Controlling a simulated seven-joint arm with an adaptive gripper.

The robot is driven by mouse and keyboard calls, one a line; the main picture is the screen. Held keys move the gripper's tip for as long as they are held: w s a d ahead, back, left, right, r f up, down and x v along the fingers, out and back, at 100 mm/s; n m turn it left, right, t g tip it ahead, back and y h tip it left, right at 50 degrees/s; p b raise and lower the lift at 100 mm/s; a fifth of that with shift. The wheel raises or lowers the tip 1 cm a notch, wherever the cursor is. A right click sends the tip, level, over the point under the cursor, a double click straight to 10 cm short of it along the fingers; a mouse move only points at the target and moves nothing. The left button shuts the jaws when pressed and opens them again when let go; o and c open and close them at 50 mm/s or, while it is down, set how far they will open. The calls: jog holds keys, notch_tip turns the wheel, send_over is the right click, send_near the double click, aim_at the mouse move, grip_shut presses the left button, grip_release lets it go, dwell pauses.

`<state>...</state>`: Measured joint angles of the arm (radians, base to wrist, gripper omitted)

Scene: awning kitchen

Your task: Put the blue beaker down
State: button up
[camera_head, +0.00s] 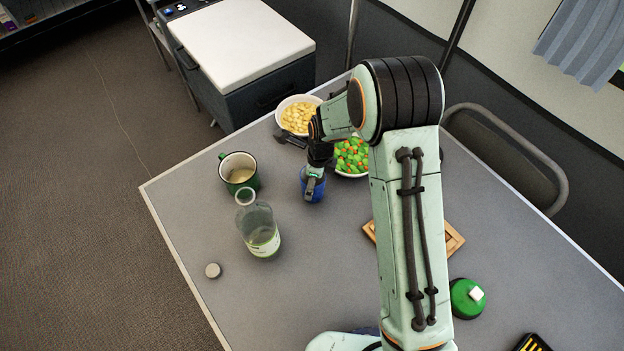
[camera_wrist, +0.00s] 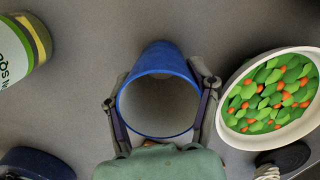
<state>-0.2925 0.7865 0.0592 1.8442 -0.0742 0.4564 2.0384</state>
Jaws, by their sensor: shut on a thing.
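The blue beaker (camera_head: 313,190) is on or just above the grey table, between the green mug and the bowl of green and orange pieces. Whether its base touches the table I cannot tell. In the wrist view the blue beaker (camera_wrist: 160,62) shows its open round rim, and its inside looks empty. My gripper (camera_head: 313,184) comes down on it from above. In the wrist view my gripper (camera_wrist: 160,108) has one finger on each side of the beaker and is shut on it.
A green mug (camera_head: 240,172) and a clear bottle (camera_head: 259,232) stand to the left. A bowl of green and orange pieces (camera_head: 352,155) is close on the right. A bowl of yellowish pieces (camera_head: 296,115) is behind. The grey table (camera_head: 310,270) is clear in front.

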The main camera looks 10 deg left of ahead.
jog(key=shift+f, duration=0.1)
jog(key=o, duration=1.1)
jog(key=s+d+r+n, duration=0.2)
jog(key=r, duration=0.6)
jog(key=s+d+r+n, duration=0.1)
jog(key=d+r, duration=0.2)
jog(key=r, duration=0.5)
jog(key=s+d+r+n, duration=0.1)
jog(key=s+d+n, duration=0.2)
jog(key=s+n, duration=0.2)
jog(key=s+d+r+n, duration=0.2)
jog(key=s+n, duration=0.4)
jog(key=s, duration=0.3)
jog(key=s+d+r+n, duration=0.2)
jog(key=s+d+n, duration=0.2)
jog(key=s+n, duration=0.2)
jog(key=shift+s+r+h, duration=0.2)
jog(key=shift+s+h, duration=0.1)
jog(key=shift+s, duration=0.15)
